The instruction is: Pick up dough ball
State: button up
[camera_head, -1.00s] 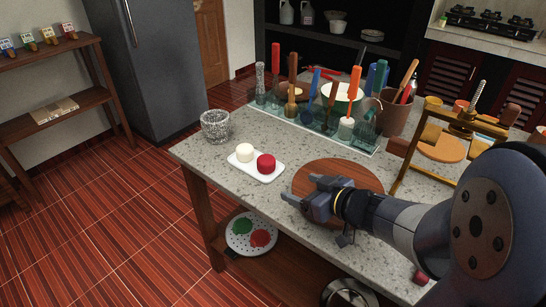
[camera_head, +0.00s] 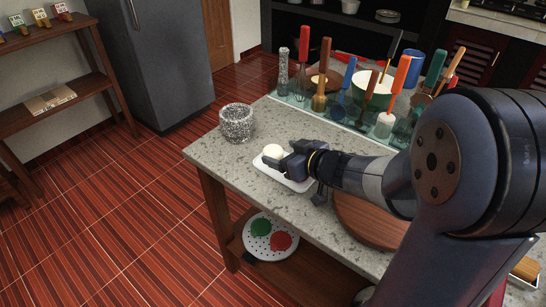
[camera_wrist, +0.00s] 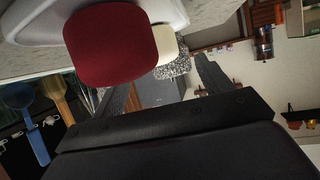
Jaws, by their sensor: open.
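A cream dough ball (camera_head: 273,151) sits on a small white tray (camera_head: 298,185) near the left end of the counter. It also shows in the wrist view (camera_wrist: 166,44), partly behind a red rounded lump (camera_wrist: 108,45). The red lump is on the same tray and is hidden by my gripper in the head view. My gripper (camera_head: 286,160) is over the tray, just right of the cream ball. Its jaws are apart and empty in the wrist view, with the red lump very close to the camera. Whether a finger touches either piece cannot be told.
A speckled glass (camera_head: 237,122) stands left of the tray. A rack of upright utensils (camera_head: 345,113) lines the back of the counter. A round wooden board (camera_head: 368,220) lies under my arm. The counter's front edge (camera_head: 262,207) is close to the tray.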

aim_at(276, 150)
jog(key=x, duration=0.3)
jog(key=shift+w+a+f+b, duration=0.2)
jog(key=shift+b, duration=0.15)
jog(key=c, duration=1.1)
